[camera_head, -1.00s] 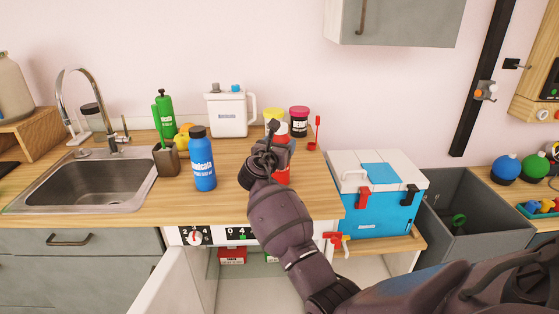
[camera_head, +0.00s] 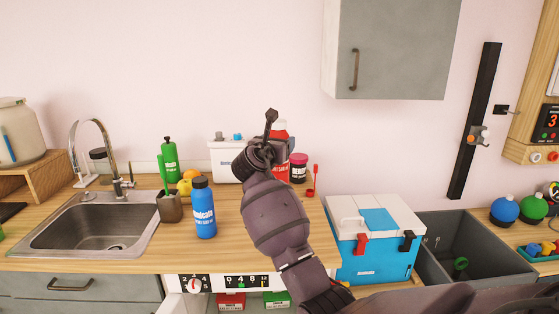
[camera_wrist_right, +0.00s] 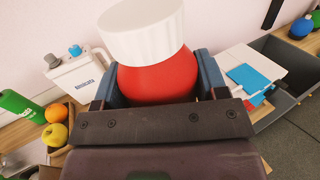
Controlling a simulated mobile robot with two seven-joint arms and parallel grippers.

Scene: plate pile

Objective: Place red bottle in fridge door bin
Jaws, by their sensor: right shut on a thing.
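The red bottle with a white cap (camera_wrist_right: 155,85) is held upright between the blue-grey fingers of my right gripper (camera_wrist_right: 157,82), which is shut on it. In the head view the red bottle (camera_head: 281,132) shows partly behind my right wrist, above the counter. The fridge's control panel (camera_head: 235,282) sits under the counter edge. Below it is the open fridge, with a red box (camera_head: 231,302) and a green box (camera_head: 277,299) inside. A sliver of the white fridge door (camera_head: 171,306) shows at the bottom edge. The door bin is out of view. My left gripper is not in view.
A blue bottle (camera_head: 204,212), a brown cup (camera_head: 170,208), a green bottle (camera_head: 170,162), a white jug (camera_head: 225,160) and a dark jar (camera_head: 299,170) stand on the counter. A blue cooler (camera_head: 372,255) and a grey bin (camera_head: 475,235) are to the right.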

